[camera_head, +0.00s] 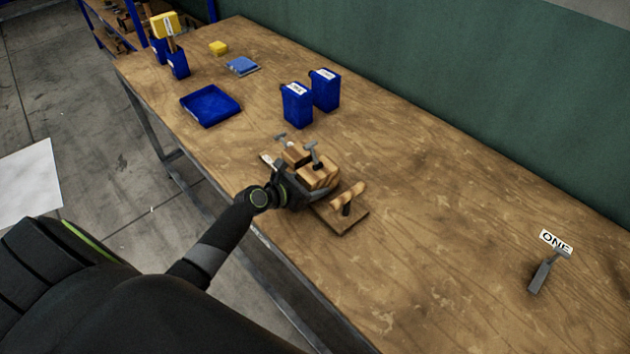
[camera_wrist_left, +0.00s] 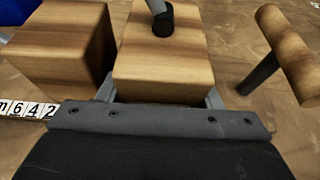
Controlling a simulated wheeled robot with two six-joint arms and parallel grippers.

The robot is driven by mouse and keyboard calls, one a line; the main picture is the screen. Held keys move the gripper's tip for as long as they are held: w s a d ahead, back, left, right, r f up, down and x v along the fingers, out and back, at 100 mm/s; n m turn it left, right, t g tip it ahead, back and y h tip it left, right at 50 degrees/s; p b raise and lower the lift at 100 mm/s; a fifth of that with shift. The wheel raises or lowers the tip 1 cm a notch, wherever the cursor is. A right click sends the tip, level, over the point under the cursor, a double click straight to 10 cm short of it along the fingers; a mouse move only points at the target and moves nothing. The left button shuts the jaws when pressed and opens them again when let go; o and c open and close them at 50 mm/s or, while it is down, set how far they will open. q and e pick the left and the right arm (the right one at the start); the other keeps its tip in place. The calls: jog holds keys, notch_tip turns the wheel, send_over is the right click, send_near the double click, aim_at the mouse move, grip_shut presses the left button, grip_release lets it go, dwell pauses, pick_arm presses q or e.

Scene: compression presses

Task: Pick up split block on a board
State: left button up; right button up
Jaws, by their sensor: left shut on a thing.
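The split block shows as wooden pieces on a flat board (camera_head: 345,222). My left gripper (camera_head: 314,186) is shut on the nearer wooden block (camera_head: 320,172), which has a grey metal handle on top. In the left wrist view this block (camera_wrist_left: 160,65) sits between the two grey fingers, and a second wooden block (camera_wrist_left: 60,45) stands apart on the left. A wooden crossbar on a dark post (camera_head: 347,197) rises from the board beside the held block; it also shows in the wrist view (camera_wrist_left: 290,42). I cannot tell whether the held block touches the board.
A grey tool (camera_head: 542,273) lies beside a "ONE" label (camera_head: 556,242). The table between is clear.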

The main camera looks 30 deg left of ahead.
pick_arm(q)
grip_shut()
jog(key=shift+w+r, duration=0.15)
jog(key=shift+r, duration=0.05)
